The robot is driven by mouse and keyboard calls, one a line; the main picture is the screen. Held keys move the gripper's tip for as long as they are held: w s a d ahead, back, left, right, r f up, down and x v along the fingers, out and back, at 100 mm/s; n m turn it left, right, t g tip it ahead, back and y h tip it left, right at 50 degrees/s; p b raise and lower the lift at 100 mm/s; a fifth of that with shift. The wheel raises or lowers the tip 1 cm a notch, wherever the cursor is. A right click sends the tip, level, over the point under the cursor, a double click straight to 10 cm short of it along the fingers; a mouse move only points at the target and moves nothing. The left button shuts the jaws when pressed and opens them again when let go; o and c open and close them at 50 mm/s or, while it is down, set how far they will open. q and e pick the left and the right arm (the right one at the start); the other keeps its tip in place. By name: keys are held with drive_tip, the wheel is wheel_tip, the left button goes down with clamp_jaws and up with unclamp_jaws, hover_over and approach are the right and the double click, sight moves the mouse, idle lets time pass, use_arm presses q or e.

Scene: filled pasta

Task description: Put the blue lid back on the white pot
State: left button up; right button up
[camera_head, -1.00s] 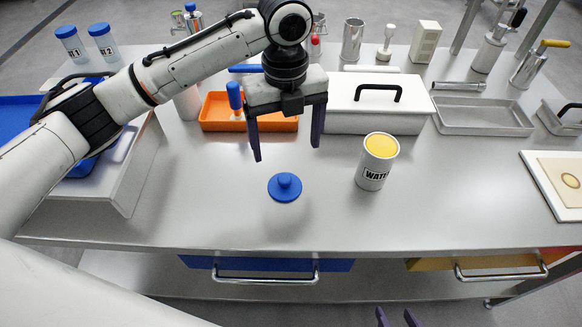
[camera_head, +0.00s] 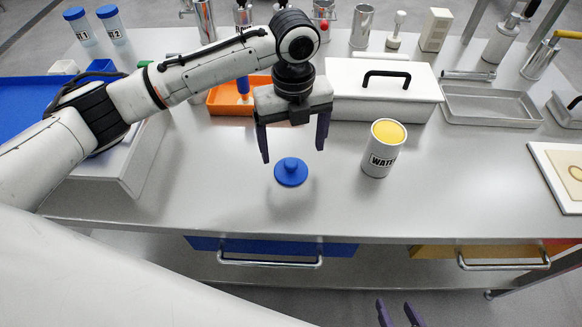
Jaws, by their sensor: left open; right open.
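The blue lid (camera_head: 291,172), a round disc with a knob on top, lies on the metal table near its front edge. The white pot (camera_head: 379,160) stands upright to the right of the lid, with "WATER" lettering partly visible on its side and yellow at its top. My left gripper (camera_head: 294,156) is open and empty, pointing down just above and behind the lid, its fingers spread to either side. My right gripper (camera_head: 399,314) is open and empty at the bottom edge, below and in front of the table; only its fingertips show.
An orange tray (camera_head: 224,97) and a white box with a black handle (camera_head: 340,105) stand behind the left gripper. A grey metal tray (camera_head: 490,118) lies at the right. A white board (camera_head: 548,165) is at the far right. The table around the lid and pot is clear.

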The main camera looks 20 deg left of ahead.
sight(291, 162)
use_arm(q)
drive_tip(key=f, duration=0.5)
drive_tip(key=shift+s+f, duration=0.1)
drive_tip(key=shift+s, duration=0.3)
drive_tip(key=c, duration=1.2)
wheel_tip(291, 162, up, 10)
drive_tip(key=shift+r, duration=0.1)
